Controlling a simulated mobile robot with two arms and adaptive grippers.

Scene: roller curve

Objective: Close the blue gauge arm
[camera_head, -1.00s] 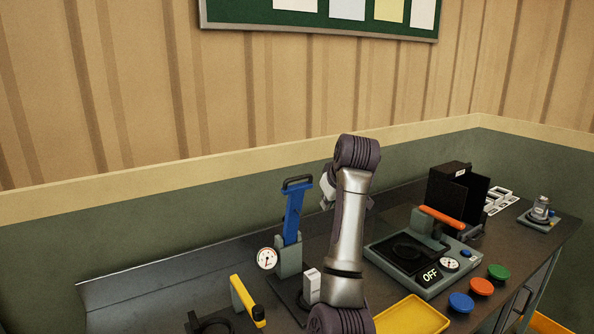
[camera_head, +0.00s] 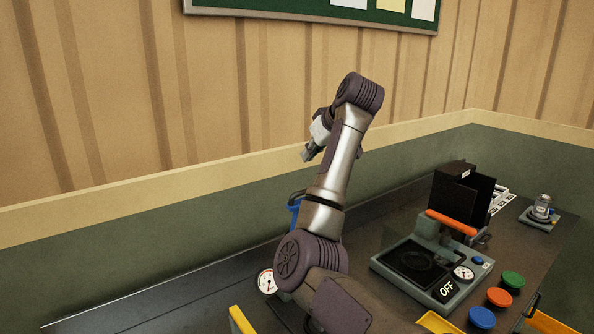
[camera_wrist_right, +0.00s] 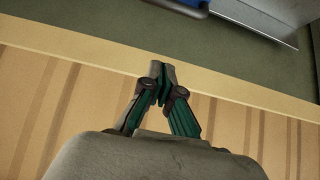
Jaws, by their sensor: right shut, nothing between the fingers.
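The blue gauge arm (camera_head: 294,213) stands raised at the back of the bench in the head view. Only its top end and dark handle show; my right arm hides most of it. Its round white gauge (camera_head: 267,281) shows at the left of my arm. My right gripper (camera_head: 308,154) is above the blue arm's handle, apart from it, in front of the wall. In the right wrist view my right gripper (camera_wrist_right: 163,82) is shut and empty. A blue part with a dark handle (camera_wrist_right: 182,6) shows at the top edge there. My left gripper is not in view.
At the right is a grey device with an orange handle (camera_head: 451,222) and an OFF label. Blue (camera_head: 482,318), red (camera_head: 499,297) and green (camera_head: 513,280) buttons are in front. A black box (camera_head: 462,194) stands behind. A yellow piece (camera_head: 240,320) is at lower left.

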